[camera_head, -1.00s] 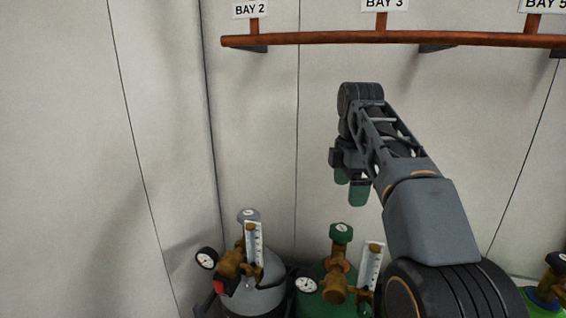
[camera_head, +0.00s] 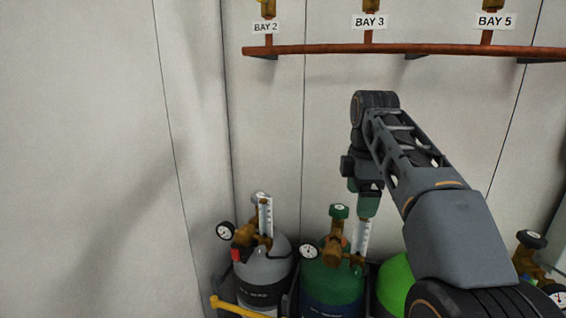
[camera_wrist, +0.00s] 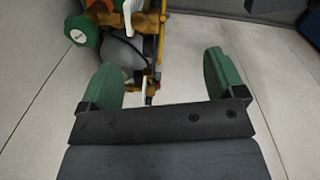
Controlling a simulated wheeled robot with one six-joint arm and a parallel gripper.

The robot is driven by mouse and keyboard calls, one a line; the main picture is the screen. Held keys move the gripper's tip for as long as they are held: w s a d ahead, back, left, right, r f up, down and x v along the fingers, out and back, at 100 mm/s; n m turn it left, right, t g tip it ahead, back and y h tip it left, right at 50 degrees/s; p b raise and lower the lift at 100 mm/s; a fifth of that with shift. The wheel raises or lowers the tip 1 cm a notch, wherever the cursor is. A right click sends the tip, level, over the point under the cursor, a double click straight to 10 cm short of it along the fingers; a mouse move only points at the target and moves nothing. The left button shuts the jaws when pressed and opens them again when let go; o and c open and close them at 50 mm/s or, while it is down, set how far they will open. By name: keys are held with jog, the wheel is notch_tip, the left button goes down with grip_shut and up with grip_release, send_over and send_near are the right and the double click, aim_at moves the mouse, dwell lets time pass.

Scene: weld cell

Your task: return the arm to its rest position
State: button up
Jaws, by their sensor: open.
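My gripper (camera_head: 364,197) hangs from my raised, bent arm in the head view, with its green fingertips pointing down. It appears in front of the wall, above the green cylinder and close to its flow tube in the picture. In the wrist view my gripper (camera_wrist: 163,84) has its two green fingers wide apart with nothing held between them. Beyond the fingers, a brass regulator (camera_wrist: 114,18) and a green knob (camera_wrist: 84,31) show at the upper left.
A grey cylinder (camera_head: 262,272), a dark green cylinder (camera_head: 333,283) and a bright green cylinder (camera_head: 394,283) stand below, with gauges and tubes. A copper pipe (camera_head: 330,49) runs along the wall above, under bay signs. The wall area at left is clear.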

jog(key=s+f+m+t+b, duration=0.2)
jog(key=s+f+m, duration=0.6)
jog(key=f, duration=0.4)
jog(key=s+f+m+t+b, duration=0.2)
jog(key=s+f+m, duration=0.6)
jog(key=f, duration=0.5)
jog(key=shift+s+f+m, duration=0.15)
jog(key=shift+s+m, duration=0.05)
jog(key=shift+m, duration=0.5)
